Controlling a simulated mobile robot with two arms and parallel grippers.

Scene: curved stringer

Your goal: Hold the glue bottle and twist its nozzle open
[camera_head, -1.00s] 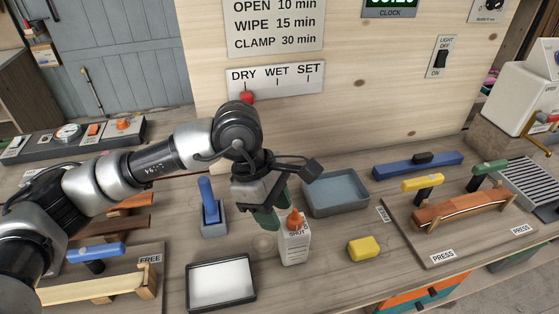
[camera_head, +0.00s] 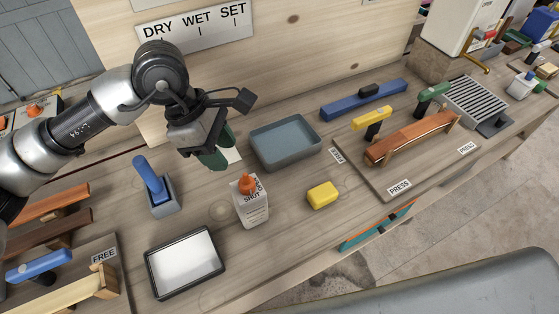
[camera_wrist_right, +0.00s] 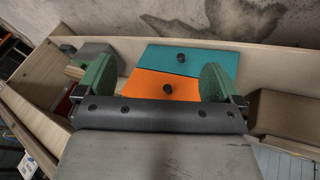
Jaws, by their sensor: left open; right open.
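The glue bottle (camera_head: 252,206) is white with an orange nozzle (camera_head: 248,183) and a label that reads SHUT. It stands upright on the bench in the head view. My left gripper (camera_head: 218,158) has green finger pads and is open and empty, above and behind the bottle, apart from it. My right gripper (camera_wrist_right: 158,85) shows only in the right wrist view. Its two green pads stand wide apart with nothing between them. The glue bottle is not in the right wrist view.
A grey-blue tray (camera_head: 286,163) stands behind the bottle, and a yellow sponge-like block (camera_head: 322,195) lies to its right. A blue-handled tool (camera_head: 152,178) and a white-bottomed tray (camera_head: 224,266) are to the left. A clamp board (camera_head: 375,182) is further right. Orange and teal drawers (camera_wrist_right: 150,84) show below the right gripper.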

